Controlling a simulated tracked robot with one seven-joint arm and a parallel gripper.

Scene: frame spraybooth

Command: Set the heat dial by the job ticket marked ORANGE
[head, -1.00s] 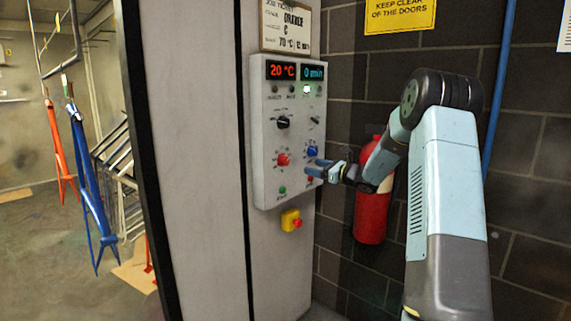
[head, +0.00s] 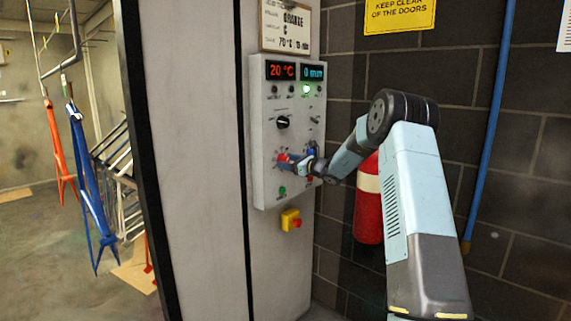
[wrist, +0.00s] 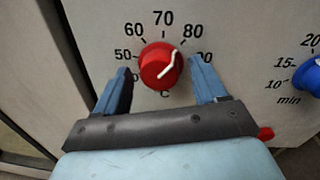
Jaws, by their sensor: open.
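The red heat dial (wrist: 158,62) fills the middle of the wrist view, with a scale from about 50 to 90 around it. Its white pointer line leans to the upper right, roughly between 80 and 90. It also shows on the control panel in the head view (head: 282,157), partly hidden by my gripper (head: 297,163). In the wrist view my gripper (wrist: 160,68) is open, one blue finger either side of the dial, with visible gaps. The job ticket (head: 286,26) above the panel reads ORANGE and 70 °C; its minutes are blurred.
The blue minutes dial (wrist: 310,76) is close to the right. The panel (head: 262,130) also holds a black knob (head: 283,122), displays reading 20 °C and 0 min, and a green button (head: 282,191).

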